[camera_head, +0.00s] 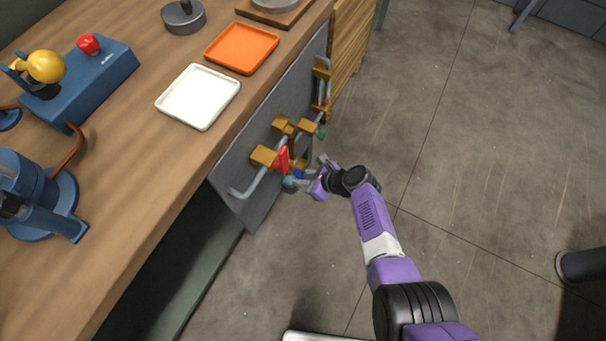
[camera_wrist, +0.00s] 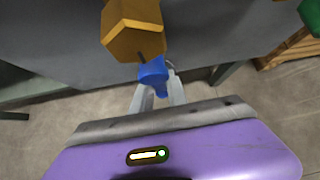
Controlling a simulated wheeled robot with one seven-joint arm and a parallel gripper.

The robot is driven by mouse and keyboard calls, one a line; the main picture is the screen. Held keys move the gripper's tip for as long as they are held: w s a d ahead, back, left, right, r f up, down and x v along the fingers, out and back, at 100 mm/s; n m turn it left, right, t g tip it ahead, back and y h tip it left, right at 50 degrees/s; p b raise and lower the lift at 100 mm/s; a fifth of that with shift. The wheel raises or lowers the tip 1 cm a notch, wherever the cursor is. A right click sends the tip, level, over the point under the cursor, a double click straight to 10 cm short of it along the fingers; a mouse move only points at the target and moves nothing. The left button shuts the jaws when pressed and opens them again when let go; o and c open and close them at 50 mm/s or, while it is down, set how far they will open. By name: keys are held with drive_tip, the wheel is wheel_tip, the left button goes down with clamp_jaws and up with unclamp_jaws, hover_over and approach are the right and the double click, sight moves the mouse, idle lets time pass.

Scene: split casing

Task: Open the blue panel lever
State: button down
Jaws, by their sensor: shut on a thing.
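The blue panel lever (camera_wrist: 153,73) sits just below a yellow-brown block (camera_wrist: 133,28) in the wrist view. In the head view only a small blue patch of it (camera_head: 299,174) shows low on the grey panel (camera_head: 240,181). My gripper (camera_wrist: 158,93) is shut on the blue lever, with a grey finger on each side of it. In the head view my gripper (camera_head: 309,174) reaches the panel from the right. The fingers hide part of the lever, and its exact angle is hard to tell.
The panel also carries a red part (camera_head: 282,159), grey pipes (camera_head: 250,188), several yellow-brown blocks (camera_head: 263,156) and a green part (camera_head: 321,134) close by. A wooden counter (camera_head: 150,150) with trays stands left of the panel. The floor (camera_head: 460,170) to the right is mostly clear.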

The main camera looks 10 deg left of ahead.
drive_tip(key=shift+s+f+g, duration=0.15)
drive_tip(key=shift+s+g, duration=0.1)
drive_tip(key=shift+g, duration=0.05)
drive_tip(key=shift+f, duration=0.1)
drive_tip(key=c, duration=1.4)
unclamp_jaws()
drive_tip(key=shift+d+r, duration=0.1)
drive_tip(key=shift+r, duration=0.2)
drive_tip(key=p+v, duration=0.4)
drive_tip(key=v, duration=0.3)
drive_tip(key=shift+d+p, duration=0.3)
